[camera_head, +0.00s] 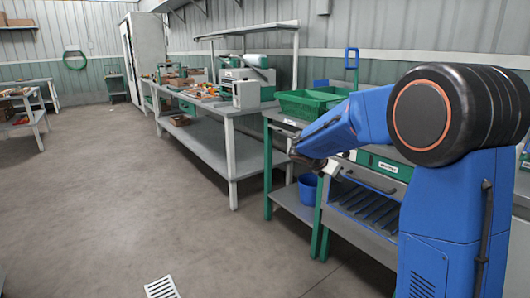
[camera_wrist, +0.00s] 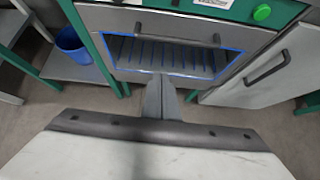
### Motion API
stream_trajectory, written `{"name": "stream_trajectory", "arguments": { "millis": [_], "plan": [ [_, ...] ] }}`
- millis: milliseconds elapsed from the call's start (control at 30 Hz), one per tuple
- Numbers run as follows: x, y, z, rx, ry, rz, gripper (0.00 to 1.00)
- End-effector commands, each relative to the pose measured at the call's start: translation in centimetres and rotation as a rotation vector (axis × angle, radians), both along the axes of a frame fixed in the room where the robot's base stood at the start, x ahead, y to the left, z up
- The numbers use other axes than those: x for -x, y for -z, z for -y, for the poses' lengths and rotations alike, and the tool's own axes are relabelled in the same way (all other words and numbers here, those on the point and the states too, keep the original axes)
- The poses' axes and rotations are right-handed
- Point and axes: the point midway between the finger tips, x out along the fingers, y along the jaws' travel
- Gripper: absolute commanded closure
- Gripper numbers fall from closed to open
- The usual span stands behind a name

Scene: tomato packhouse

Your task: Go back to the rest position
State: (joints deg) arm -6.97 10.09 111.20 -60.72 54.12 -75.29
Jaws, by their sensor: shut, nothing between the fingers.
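My gripper (camera_wrist: 162,92) shows in the wrist view with its fingers together and nothing between them. It points toward the slatted front of a grey and green machine (camera_wrist: 165,55). In the head view my blue arm stretches leftward, and its end (camera_head: 305,160) hangs in front of the benches, partly dark and small. The gripper looks apart from everything around it.
Green crates (camera_head: 305,103) stand on the green-legged bench. A blue bucket (camera_head: 308,188) is on its lower shelf and also shows in the wrist view (camera_wrist: 72,46). A long workbench (camera_head: 232,112) stands behind.

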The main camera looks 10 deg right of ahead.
Motion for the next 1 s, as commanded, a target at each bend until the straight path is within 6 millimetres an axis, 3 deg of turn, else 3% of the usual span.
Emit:
{"name": "stream_trajectory", "arguments": {
  "millis": [167, 500, 1000],
  "plan": [
    [4.3, -1.5, 0.3, -0.113, 0.122, 0.09, 1.0],
    [16.2, -3.2, -0.2, -0.43, 0.487, 0.323, 1.0],
    [32.1, -2.4, -3.6, -0.877, 1.058, 0.599, 1.0]
  ]
}}
